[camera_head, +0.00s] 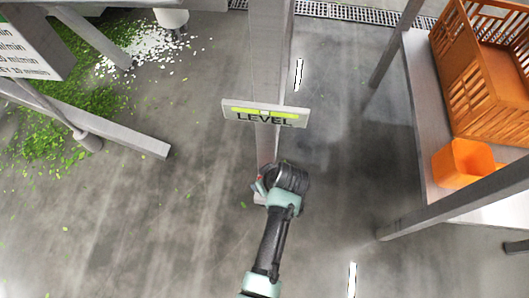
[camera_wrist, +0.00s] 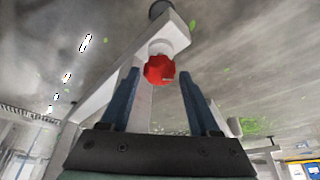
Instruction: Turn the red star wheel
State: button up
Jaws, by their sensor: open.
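The red star wheel (camera_wrist: 159,69) shows in the wrist view, on a pale round collar at the side of a grey metal post (camera_wrist: 97,97). In the head view only a small bit of red (camera_head: 259,179) shows beside my wrist. My gripper (camera_wrist: 159,77) is open, with its two blue fingers on either side of the wheel's line. The wheel appears between and beyond the fingertips, and I see no contact. In the head view my gripper (camera_head: 260,187) is at the lower part of the post (camera_head: 270,60), partly hidden by my wrist.
A LEVEL plate (camera_head: 264,114) with a yellow-green strip is on the post above my wrist. At right, a table (camera_head: 425,110) holds an orange crate (camera_head: 480,75) and an orange bin (camera_head: 465,163). Green scraps (camera_head: 40,140) litter the left floor. The middle floor is clear.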

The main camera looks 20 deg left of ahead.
jog(key=shift+f, duration=0.15)
grip_shut()
dwell(0.4)
jog(key=shift+m+p, duration=0.3)
jog(key=shift+p, duration=0.3)
jog(key=shift+m+p, duration=0.3)
jog(key=shift+p, duration=0.1)
jog(key=m+t+p, duration=0.1)
jog(key=m+p, duration=0.1)
jog(key=shift+a+r+h+p, duration=0.1)
jog(key=shift+r+h+p, duration=0.1)
jog(key=shift+h+p, duration=0.15)
jog(key=shift+s+a+f+m+t+h+p, duration=0.15)
jog(key=shift+m+h+p, duration=0.3)
jog(key=shift+m+p, duration=0.5)
jog(key=shift+w+d+f+m+t+h+p, duration=0.1)
jog(key=shift+m+t+h+p, duration=0.25)
jog(key=shift+m, duration=1)
